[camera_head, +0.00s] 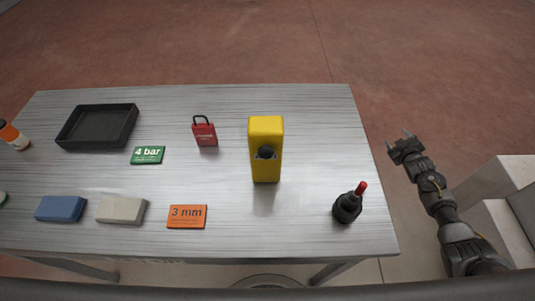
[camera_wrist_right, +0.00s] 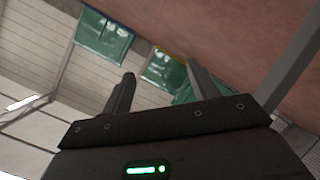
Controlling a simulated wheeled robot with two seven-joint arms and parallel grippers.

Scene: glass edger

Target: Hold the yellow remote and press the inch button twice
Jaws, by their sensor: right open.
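The yellow remote (camera_head: 266,135) stands upright on the grey table, right of its middle. A round black button (camera_head: 265,153) shows on its near face; I cannot read any label on it. My right gripper (camera_head: 399,139) is open and empty, beyond the table's right edge and apart from the remote. Its open fingers (camera_wrist_right: 155,90) also show in the right wrist view, with nothing between them. The remote does not show in that view. My left gripper is not in view.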

